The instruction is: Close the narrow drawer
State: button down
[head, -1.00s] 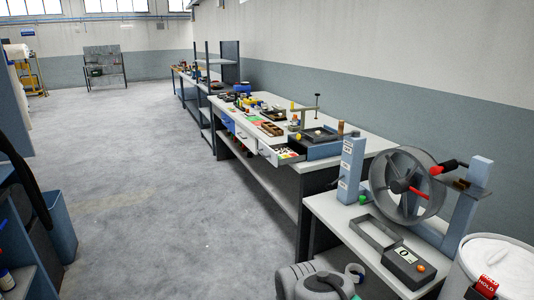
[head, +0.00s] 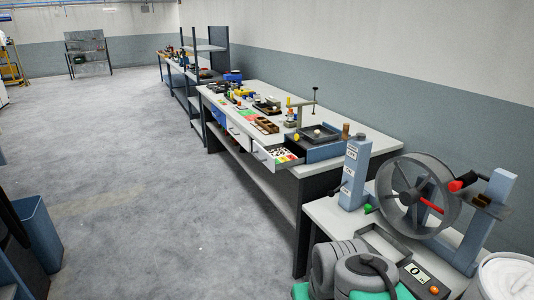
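A white drawer (head: 262,158) is pulled out from the front of the long workbench (head: 350,143), at its near end. Its open top shows small red, green, yellow and pale contents. A second white drawer front (head: 239,137) and a blue one (head: 219,115) are farther along the same bench. Those two look about flush, though they are small in the view. Grey and green rounded links of my arm rise at the bottom of the head view, well short of the open drawer. My gripper is not visible.
A near table carries a wheel-like reel (head: 411,194), a blue post (head: 355,172) and a grey device with a display (head: 420,277). A white drum (head: 510,278) stands at bottom right. A blue bin (head: 38,238) stands at left. The floor (head: 150,190) between is clear.

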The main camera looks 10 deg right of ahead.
aim_at(276, 157)
jog(key=i, duration=1.95)
jog(key=u, duration=2.15)
